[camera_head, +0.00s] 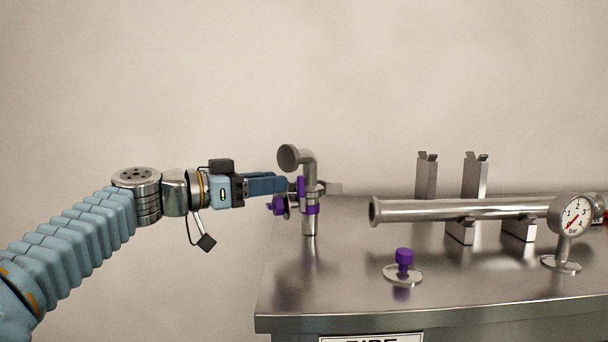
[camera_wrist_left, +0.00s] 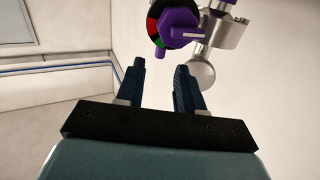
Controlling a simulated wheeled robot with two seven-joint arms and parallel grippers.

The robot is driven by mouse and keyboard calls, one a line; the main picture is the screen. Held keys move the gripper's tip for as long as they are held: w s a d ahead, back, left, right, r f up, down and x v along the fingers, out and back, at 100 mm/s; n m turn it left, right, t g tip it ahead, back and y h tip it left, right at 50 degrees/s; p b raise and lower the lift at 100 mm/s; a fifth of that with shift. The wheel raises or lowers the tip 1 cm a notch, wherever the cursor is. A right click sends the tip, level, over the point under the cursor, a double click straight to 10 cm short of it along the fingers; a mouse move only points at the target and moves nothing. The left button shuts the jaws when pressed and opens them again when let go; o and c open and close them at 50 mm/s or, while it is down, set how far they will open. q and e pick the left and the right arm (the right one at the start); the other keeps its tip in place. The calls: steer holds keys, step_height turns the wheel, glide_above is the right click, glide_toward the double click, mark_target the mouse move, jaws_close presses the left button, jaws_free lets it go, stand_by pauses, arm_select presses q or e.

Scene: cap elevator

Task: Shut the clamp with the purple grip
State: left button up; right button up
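A clamp with purple parts (camera_head: 312,209) sits around a short upright bent pipe (camera_head: 309,165) at the table's left end. A purple upright piece shows beside the pipe; I cannot tell whether the clamp is open or shut. A purple knob (camera_head: 277,205) sticks out left of the pipe. In the left wrist view this knob (camera_wrist_left: 178,28) has a red and green ring, with more purple and a grey metal part to its right. My left gripper (camera_head: 286,184) is just left of the pipe, its fingers apart with nothing between them (camera_wrist_left: 160,68). My right gripper is not in view.
A long horizontal pipe (camera_head: 450,209) rests on metal supports to the right. A gauge (camera_head: 574,217) stands at the far right. A purple-knobbed clear disc (camera_head: 403,273) lies on the metal table (camera_head: 340,280). The table front is otherwise clear.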

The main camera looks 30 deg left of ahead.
mark_target(301, 178)
arm_select(q)
steer(key=p+x, duration=0.1)
steer(key=x, duration=0.6)
steer(key=shift+c, duration=0.3)
steer(key=shift+s, duration=0.1)
jaws_close()
